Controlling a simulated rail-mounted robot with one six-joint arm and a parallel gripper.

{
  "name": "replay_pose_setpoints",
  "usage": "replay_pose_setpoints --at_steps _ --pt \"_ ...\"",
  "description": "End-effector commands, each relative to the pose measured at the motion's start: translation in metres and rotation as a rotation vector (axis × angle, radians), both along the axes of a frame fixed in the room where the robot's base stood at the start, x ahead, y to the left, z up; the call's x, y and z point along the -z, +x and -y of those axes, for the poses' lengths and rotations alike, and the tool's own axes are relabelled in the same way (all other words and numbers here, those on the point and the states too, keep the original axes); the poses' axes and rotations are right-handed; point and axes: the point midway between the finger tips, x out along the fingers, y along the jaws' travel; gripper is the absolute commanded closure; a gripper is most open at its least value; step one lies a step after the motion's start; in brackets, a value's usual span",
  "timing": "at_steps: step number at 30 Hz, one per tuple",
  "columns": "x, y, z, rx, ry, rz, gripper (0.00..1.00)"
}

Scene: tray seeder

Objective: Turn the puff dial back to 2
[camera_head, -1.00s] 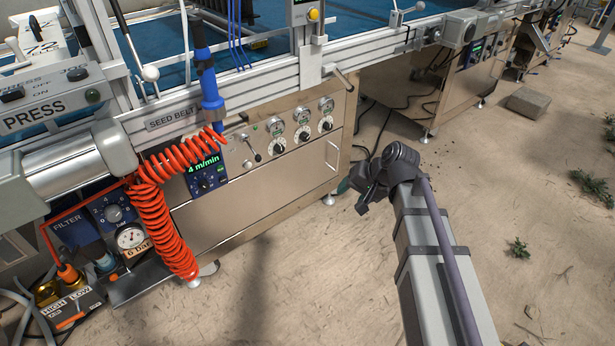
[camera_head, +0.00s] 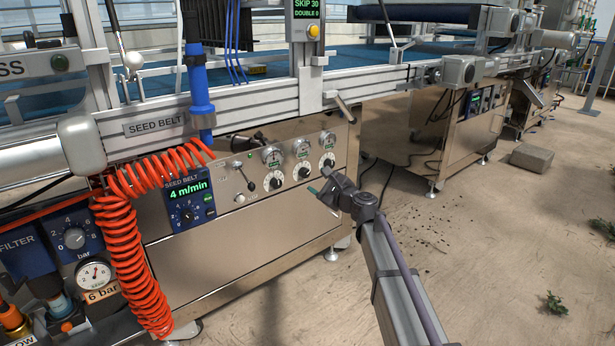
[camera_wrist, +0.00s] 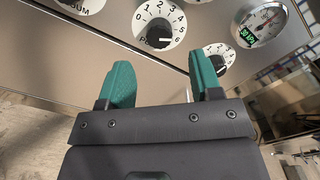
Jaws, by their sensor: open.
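Three white dials sit in a row on the steel panel in the head view: left (camera_head: 273,181), middle (camera_head: 304,172) and right (camera_head: 328,160). In the wrist view, the middle one's label starts with "P" (camera_wrist: 160,22), the rest hidden by its dark knob; it is probably the puff dial. Its scale runs from 0 up to about 6; I cannot read its setting surely. The left dial's label ends in "UUM" (camera_wrist: 82,4). My gripper (camera_head: 321,183) has teal fingers, open and empty, just in front of the panel; in the wrist view (camera_wrist: 163,78) it is below the dials, apart from them.
Round gauges sit above the dials, one in the wrist view (camera_wrist: 260,24). A small lever (camera_head: 243,174) and the blue seed belt controller (camera_head: 187,200) are to the left. An orange coiled hose (camera_head: 140,265) hangs farther left. The floor (camera_head: 480,270) at right is mostly clear.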

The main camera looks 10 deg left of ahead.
Motion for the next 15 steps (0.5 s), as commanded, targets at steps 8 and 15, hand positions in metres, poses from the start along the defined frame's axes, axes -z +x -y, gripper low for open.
replay_pose_setpoints --at_steps 8,15 --pt "0.000 0.041 -0.043 -0.002 -0.001 0.000 0.41" --pt "0.000 0.042 -0.045 -0.001 -0.001 0.001 0.41"
